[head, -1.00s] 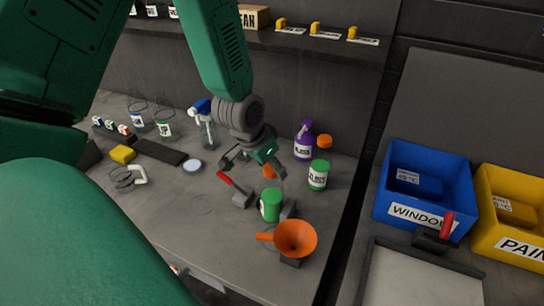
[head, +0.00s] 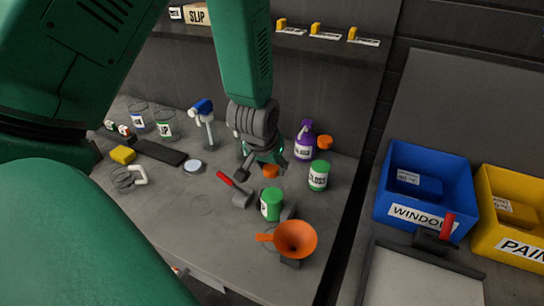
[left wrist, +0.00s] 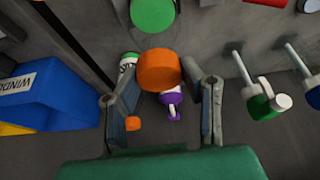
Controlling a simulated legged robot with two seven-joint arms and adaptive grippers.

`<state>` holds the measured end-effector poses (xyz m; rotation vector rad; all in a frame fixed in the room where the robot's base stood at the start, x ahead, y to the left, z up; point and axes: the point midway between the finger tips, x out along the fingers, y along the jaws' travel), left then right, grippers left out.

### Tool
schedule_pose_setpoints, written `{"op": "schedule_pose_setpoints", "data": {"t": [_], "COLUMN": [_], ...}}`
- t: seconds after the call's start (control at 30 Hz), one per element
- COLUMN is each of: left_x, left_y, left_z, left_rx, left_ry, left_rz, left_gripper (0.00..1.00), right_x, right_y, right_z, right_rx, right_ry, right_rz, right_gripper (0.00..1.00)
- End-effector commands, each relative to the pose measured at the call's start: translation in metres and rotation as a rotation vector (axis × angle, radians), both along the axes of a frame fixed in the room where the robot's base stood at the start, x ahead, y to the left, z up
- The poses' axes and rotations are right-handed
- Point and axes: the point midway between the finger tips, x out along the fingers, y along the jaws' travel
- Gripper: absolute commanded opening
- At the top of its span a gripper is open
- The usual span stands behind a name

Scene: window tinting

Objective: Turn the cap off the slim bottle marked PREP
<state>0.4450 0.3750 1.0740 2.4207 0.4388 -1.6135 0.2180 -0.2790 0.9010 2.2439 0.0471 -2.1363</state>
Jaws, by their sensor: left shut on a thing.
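My left gripper (head: 267,162) reaches down over the bench, and its fingers (left wrist: 160,75) are shut on an orange cap (left wrist: 158,70) in the left wrist view. In the head view the orange cap (head: 271,171) shows just below the gripper. No PREP lettering is readable. The body of a slim bottle under the cap is not visible, so I cannot tell whether the cap sits on one. My right gripper is not in view.
Close by stand a green-capped bottle (head: 318,175), a green-topped can (head: 271,203), a purple bottle (head: 303,141) and another orange-topped item (head: 324,142). A red-handled tool (head: 235,189) and orange funnel (head: 294,239) are nearer. Blue (head: 425,200) and yellow bins stand right.

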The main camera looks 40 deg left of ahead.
Motion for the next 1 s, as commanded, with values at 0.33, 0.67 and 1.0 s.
{"op": "schedule_pose_setpoints", "data": {"t": [0.33,0.67,1.0], "left_x": [-0.0016,-0.002,-0.0018], "left_y": [0.0001,0.0014,0.0004], "left_z": [-0.0017,-0.0017,-0.0013], "left_rx": [0.005,-0.004,-0.002], "left_ry": [0.006,0.006,0.006], "left_rz": [0.556,0.656,0.652], "left_gripper": [0.0,0.0,0.55], "right_x": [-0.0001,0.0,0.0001], "right_y": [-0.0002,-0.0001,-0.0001], "right_z": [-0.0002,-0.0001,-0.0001], "right_rx": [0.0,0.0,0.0], "right_ry": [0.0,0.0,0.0], "right_rz": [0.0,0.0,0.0], "right_gripper": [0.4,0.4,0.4]}}
